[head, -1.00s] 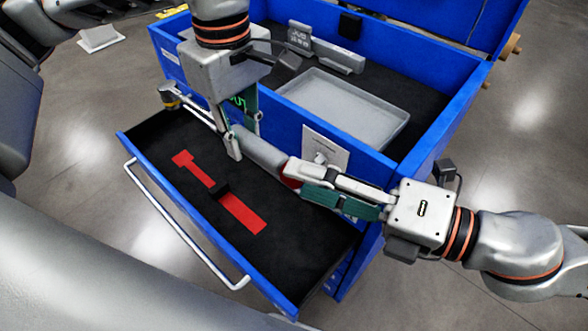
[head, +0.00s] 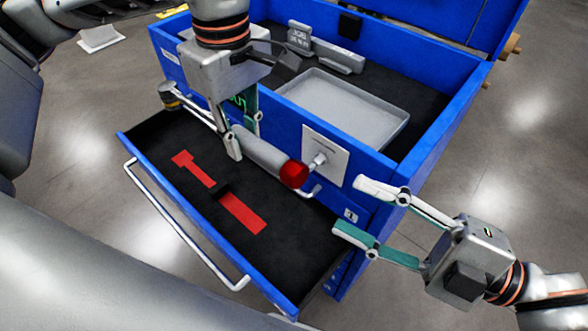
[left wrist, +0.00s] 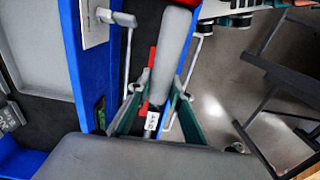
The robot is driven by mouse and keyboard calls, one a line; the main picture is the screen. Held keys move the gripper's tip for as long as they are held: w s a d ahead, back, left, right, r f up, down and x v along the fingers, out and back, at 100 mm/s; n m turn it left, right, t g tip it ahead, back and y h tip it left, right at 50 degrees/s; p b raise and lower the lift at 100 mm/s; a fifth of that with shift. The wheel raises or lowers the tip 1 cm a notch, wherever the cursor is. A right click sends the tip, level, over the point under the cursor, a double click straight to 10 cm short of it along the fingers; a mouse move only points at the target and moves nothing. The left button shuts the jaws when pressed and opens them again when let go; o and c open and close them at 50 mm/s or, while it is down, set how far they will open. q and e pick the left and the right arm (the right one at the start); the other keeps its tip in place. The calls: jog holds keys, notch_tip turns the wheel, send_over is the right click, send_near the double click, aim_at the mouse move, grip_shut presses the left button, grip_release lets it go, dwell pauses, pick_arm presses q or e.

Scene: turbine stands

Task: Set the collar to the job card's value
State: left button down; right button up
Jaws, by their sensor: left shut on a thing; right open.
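A torque wrench with a grey handle (head: 262,152) and a red end (head: 293,174) is held above the open drawer. My left gripper (head: 245,138) is shut on it, between the handle and the thin shaft. In the left wrist view the grey handle (left wrist: 174,50) rises from between the fingers, and a small white scale (left wrist: 152,122) shows below; I cannot read its value surely. My right gripper (head: 350,206) is open and empty, to the right of the red end and apart from it.
The blue chest (head: 440,130) holds a grey tray (head: 345,103). Its open drawer (head: 300,245) has a black liner with red wrench-shaped marking (head: 240,213). A white plate with a metal peg (head: 325,155) is on the chest front, close behind the red end.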

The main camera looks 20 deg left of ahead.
aim_at(301, 181)
jog(key=shift+w+a+r, duration=0.1)
jog(key=shift+w+a, duration=0.15)
jog(key=shift+a, duration=1)
jog(key=shift+w+a+r, duration=0.1)
jog(key=shift+w+a, duration=0.15)
jog(key=shift+a, duration=1)
jog(key=shift+w+a+r, duration=0.1)
jog(key=shift+w+a, duration=0.15)
jog(key=shift+a, duration=1)
grip_shut()
jog(key=n+h, duration=0.1)
jog(key=n, duration=0.4)
jog(key=shift+w+g, duration=0.1)
jog(key=shift+g, duration=0.3)
jog(key=n+h, duration=0.1)
jog(key=n, duration=0.2)
